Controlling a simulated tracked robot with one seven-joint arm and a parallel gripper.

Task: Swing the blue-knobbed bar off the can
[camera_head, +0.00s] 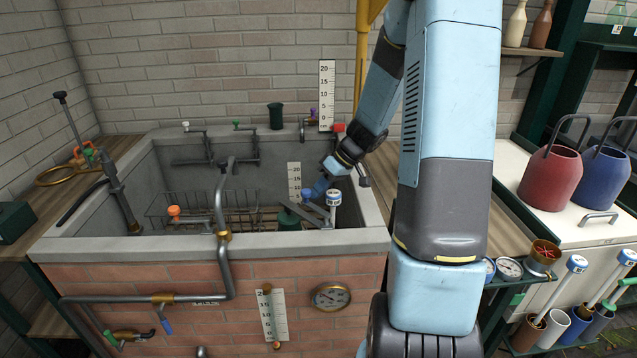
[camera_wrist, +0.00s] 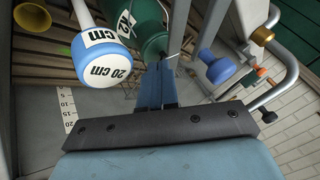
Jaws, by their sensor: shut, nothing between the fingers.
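The green can (camera_head: 289,220) stands in the sink basin, low and partly hidden. It also shows in the wrist view (camera_wrist: 152,14), just beyond my fingertips, with a white label. The blue knob (camera_head: 307,193) of the bar is close to my gripper (camera_head: 319,187). In the wrist view the blue knob (camera_wrist: 217,67) is to the right of my fingers (camera_wrist: 158,72), apart from them. Grey bars (camera_head: 314,214) lie beside and partly over the can; the exact overlap is unclear. My gripper is shut and empty, reaching down into the basin.
A blue-and-white "20 cm" head (camera_head: 333,197) stands just right of my gripper; it is left of my fingers in the wrist view (camera_wrist: 102,60). A wire rack (camera_head: 190,210), a grey pipe (camera_head: 220,200) and the basin's front rim (camera_head: 150,244) are nearby.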

